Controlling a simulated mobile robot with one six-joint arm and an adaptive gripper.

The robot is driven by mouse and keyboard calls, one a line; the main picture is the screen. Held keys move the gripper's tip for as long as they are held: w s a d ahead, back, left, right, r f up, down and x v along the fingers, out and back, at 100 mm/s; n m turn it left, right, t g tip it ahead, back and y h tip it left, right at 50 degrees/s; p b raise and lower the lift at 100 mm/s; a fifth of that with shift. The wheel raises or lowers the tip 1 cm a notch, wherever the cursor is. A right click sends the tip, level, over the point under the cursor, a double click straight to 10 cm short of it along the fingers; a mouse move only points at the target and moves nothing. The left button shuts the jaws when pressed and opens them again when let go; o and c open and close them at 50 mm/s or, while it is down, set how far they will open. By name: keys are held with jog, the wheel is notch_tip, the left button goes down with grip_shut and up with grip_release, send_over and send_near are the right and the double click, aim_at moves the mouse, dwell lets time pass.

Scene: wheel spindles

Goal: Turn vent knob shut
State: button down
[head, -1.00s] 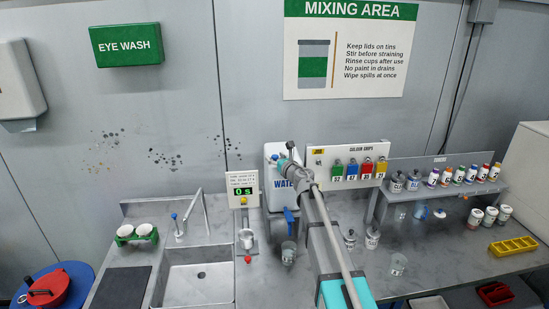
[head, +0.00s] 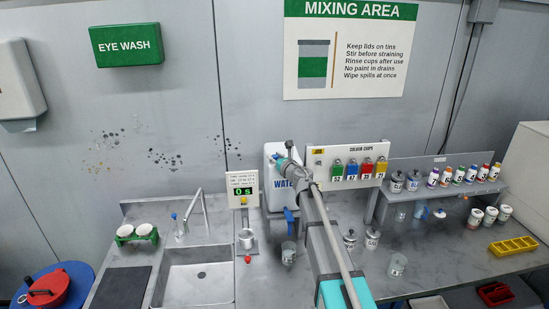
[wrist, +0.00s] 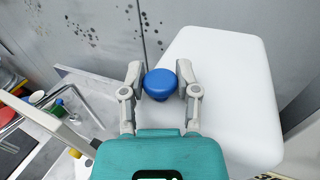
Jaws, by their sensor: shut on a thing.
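The vent knob (wrist: 158,83) is a round blue knob on top of the white water container, seen between my fingertips in the wrist view. My gripper (wrist: 160,80) is shut on it, one finger on each side. The white container (wrist: 225,85) fills the right of the wrist view. In the head view the container (head: 273,200) stands at the back of the bench, with my gripper (head: 281,160) at its top. The arm hides part of the container there, and the knob is mostly hidden by the gripper.
A blue tap (head: 289,215) sits low on the container, with a clear cup (head: 288,252) below it. A timer panel (head: 243,190) stands to the left, beside the sink (head: 197,285). The colour chip board (head: 346,165) and a shelf of bottles are to the right.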

jog(key=shift+m+t+h, duration=0.4)
jog(key=shift+m+h, duration=0.2)
jog(key=shift+h, duration=0.3)
jog(key=m+t+h, duration=0.1)
jog(key=m+h, duration=0.2)
jog(key=h, duration=0.1)
jog(key=shift+a+h, duration=0.1)
jog(key=shift+h, duration=0.2)
jog(key=shift+w+m+g+h, duration=0.15)
jog(key=shift+m+h, duration=1)
jog(key=shift+h, duration=0.6)
jog(key=shift+s+m+g+h, duration=0.15)
jog(key=shift+m+h, duration=1)
jog(key=shift+h, duration=0.6)
jog(key=shift+c, duration=2)
grip_release()
jog(key=v, duration=1.2)
